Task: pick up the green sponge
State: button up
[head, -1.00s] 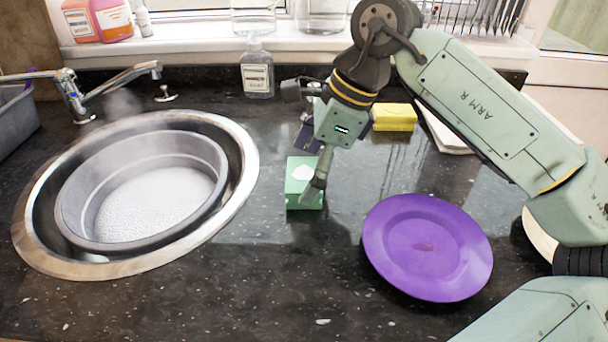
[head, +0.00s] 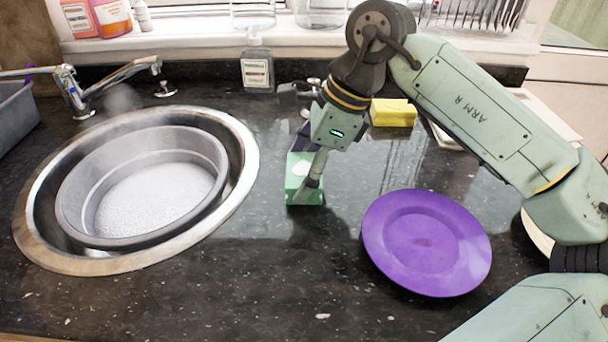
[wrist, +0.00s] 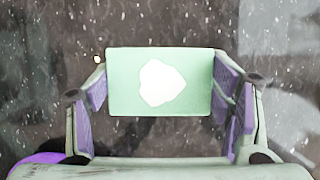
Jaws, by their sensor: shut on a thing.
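The green sponge (head: 299,186) is a small block with a white patch on its top face, in the middle of the head view, between the sink and the purple plate. My gripper (head: 311,190) is at the sponge, pointing down. In the wrist view the sponge (wrist: 160,82) sits between the two purple-padded fingers of my gripper (wrist: 164,92), which are shut on its short sides. Part of the sponge is hidden behind a finger in the head view. I cannot tell whether its underside touches the counter.
A purple plate (head: 426,243) lies right of the sponge. The round sink (head: 247,150) with a grey basin (head: 70,215) of foamy water is at left. A yellow sponge (head: 393,113) and a soap bottle (head: 257,72) stand behind. The front counter (head: 230,300) is clear.

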aim_at(296, 171)
jog(key=shift+r, duration=0.15)
jog(key=shift+c, duration=0.5)
jog(key=shift+r, duration=0.2)
jog(key=r, duration=0.1)
jog(key=b, duration=0.1)
jog(key=r, duration=0.1)
jog(key=shift+s+r+b, duration=0.25)
jog(key=shift+r+b, duration=0.05)
jog(key=shift+r, duration=0.05)
jog(key=s+b, duration=0.1)
jog(key=s, duration=0.4)
jog(key=s+a+r+b, duration=0.1)
jog(key=s, duration=0.4)
jog(key=s+b, duration=0.1)
jog(key=s, duration=0.4)
jog(key=shift+s+a+r, duration=0.25)
jog(key=shift+a+r, duration=0.05)
jog(key=shift+a, duration=0.05)
